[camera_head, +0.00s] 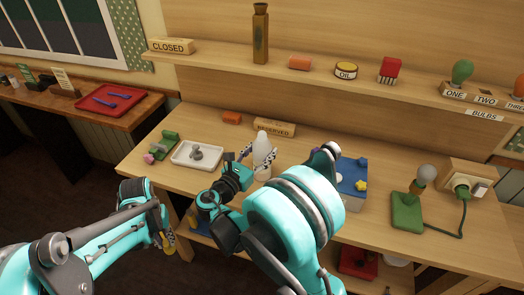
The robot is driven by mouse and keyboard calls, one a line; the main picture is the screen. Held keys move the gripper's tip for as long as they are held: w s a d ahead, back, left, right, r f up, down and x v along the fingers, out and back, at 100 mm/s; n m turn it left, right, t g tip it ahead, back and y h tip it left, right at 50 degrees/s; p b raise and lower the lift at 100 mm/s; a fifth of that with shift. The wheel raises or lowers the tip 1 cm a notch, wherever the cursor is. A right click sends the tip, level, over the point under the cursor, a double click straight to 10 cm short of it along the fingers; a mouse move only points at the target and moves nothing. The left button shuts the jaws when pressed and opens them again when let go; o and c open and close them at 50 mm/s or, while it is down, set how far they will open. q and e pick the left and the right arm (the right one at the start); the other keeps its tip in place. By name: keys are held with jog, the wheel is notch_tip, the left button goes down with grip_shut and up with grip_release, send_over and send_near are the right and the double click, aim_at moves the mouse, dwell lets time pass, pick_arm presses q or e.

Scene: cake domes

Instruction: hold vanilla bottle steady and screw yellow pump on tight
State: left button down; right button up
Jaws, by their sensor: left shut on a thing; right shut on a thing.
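A white bottle (262,146), which looks like the vanilla bottle, stands upright on the wooden table near the middle. My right gripper (258,158) is shut on it, with dark fingers at its sides; its lower part is partly hidden by my arm. My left gripper (165,232) is low at the left, in front of the table's front edge and well apart from the bottle. It is shut on a small yellow thing (169,243), probably the yellow pump, mostly hidden by the fingers.
A white tray (180,160) with a grey piece lies left of the bottle. A RESERVED sign (274,128) stands behind it. A shelf runs above.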

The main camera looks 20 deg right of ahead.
pick_arm(q)
jog(key=shift+r, duration=1.65)
pick_arm(e)
jog(key=o, duration=1.3)
jog(key=shift+o, duration=0.2)
jog(key=v, duration=1.2)
jog(key=shift+d, duration=0.1)
